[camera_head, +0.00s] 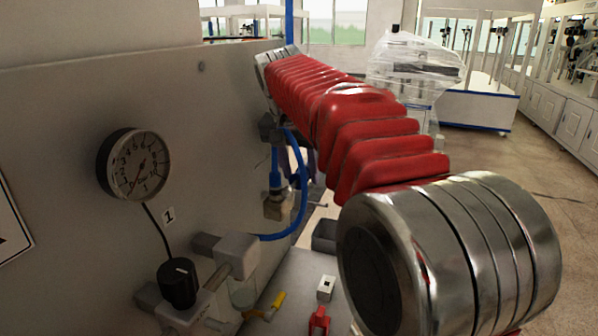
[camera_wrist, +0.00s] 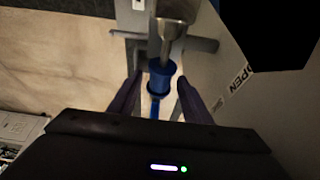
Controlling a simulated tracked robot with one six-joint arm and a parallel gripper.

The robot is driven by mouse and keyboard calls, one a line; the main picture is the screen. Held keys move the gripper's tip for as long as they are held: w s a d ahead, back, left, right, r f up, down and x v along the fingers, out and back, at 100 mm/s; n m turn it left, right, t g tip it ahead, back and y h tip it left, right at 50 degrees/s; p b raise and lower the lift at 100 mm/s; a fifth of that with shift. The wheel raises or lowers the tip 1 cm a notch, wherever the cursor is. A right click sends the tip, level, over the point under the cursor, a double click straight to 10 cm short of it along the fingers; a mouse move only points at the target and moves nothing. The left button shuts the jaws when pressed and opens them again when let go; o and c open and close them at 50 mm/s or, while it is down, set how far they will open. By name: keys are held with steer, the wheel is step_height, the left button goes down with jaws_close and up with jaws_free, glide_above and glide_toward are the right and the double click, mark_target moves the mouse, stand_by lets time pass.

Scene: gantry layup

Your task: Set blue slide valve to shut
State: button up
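In the wrist view, the blue slide valve (camera_wrist: 161,77) is a blue ring-shaped sleeve on a metal pipe, with a thin blue line leading from it. My gripper (camera_wrist: 160,92) has its two dark fingers apart, one on each side of the blue sleeve. A gap shows on the left; the right finger is very close, and contact cannot be told.
In the head view, a grey panel (camera_head: 75,105) on the left carries a pressure gauge (camera_head: 135,164) and a black knob (camera_head: 179,283). A blue hose (camera_head: 302,185) loops below my arm. A yellow lever (camera_head: 273,304) sits lower down. Open floor (camera_head: 520,165) lies to the right.

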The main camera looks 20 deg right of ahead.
steer(key=shift+s+a+r, duration=0.1)
steer(key=v, duration=1.3)
steer(key=shift+r, duration=0.2)
steer(key=shift+s, duration=0.2)
